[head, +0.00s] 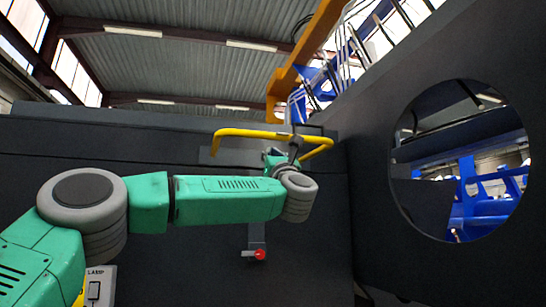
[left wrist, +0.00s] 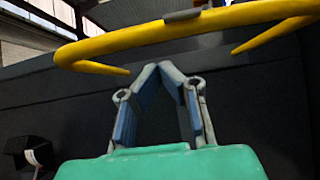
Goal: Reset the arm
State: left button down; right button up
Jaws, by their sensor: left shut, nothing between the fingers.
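My left arm reaches in from the left in the head view, green with grey joints. My left gripper (head: 292,150) is at its far end, close to a yellow bar handle (head: 232,132) on the dark wall; part of the gripper is hidden behind the wrist. In the left wrist view the gripper (left wrist: 172,68) is shut, its two fingertips meeting with nothing between them. The yellow bar (left wrist: 185,33) curves across above the fingertips there, apart from them in the picture. My right gripper is in neither view.
A dark panel (head: 60,140) stands in front. A red knob (head: 260,254) sits on it below the handle. A dark side wall (head: 360,150) with a round opening stands right, blue framework (head: 480,205) visible through it. A small dark box (left wrist: 28,152) shows in the left wrist view.

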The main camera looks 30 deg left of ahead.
pick_arm(q)
jog(key=r+v, duration=0.1)
jog(key=v, duration=0.9)
jog(key=shift+s+d, duration=0.35)
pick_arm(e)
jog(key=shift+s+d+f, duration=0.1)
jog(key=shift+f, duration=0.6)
pick_arm(q)
jog(key=shift+f, duration=0.2)
